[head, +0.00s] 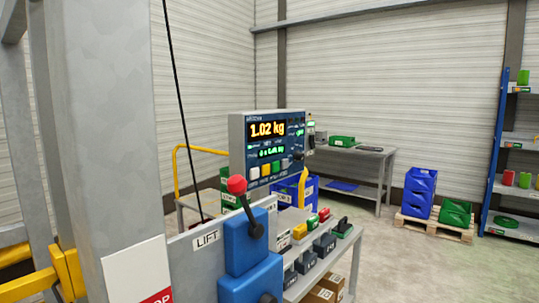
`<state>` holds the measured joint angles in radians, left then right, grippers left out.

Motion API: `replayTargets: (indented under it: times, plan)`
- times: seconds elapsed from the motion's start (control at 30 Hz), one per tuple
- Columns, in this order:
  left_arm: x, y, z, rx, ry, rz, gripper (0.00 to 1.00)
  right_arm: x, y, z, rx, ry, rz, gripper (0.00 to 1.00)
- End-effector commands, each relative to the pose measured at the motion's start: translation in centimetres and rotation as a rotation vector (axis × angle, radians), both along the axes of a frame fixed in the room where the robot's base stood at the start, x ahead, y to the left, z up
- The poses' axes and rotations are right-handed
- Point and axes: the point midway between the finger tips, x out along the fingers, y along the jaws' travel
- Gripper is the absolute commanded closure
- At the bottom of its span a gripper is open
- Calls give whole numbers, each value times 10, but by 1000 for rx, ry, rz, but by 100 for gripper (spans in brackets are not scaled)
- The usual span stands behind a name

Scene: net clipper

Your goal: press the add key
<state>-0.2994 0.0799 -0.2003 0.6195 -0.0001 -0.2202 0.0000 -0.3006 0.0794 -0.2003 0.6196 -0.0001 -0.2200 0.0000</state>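A dark-faced control panel (282,151) in a grey housing stands in the middle. Its display (267,129) reads 1.02 kg in orange, with smaller green figures below. A row of keys runs under the display: a white key (254,173), a yellow key (265,169), a green key (276,167) and a dark one to their right. The key labels are too small to read, so I cannot tell which is the add key. Neither of my grippers is in view.
A blue lever box (246,242) with a red-knobbed lever (237,184) stands in front, beside a LIFT sign (207,239). A bench (339,246) carries several dark blocks. A large grey post (105,120) fills the left. Open floor (420,265) lies at right.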

Motion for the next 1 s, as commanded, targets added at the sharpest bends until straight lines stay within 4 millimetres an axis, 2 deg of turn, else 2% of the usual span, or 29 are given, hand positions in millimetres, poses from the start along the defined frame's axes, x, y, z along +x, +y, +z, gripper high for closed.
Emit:
replayTargets:
  times: [0.07, 0.73, 1.0]
  plan:
    - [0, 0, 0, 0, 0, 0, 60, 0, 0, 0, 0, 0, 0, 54]
    - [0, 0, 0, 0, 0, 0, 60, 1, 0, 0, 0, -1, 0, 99]
    - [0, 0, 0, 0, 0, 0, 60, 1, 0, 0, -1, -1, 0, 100]
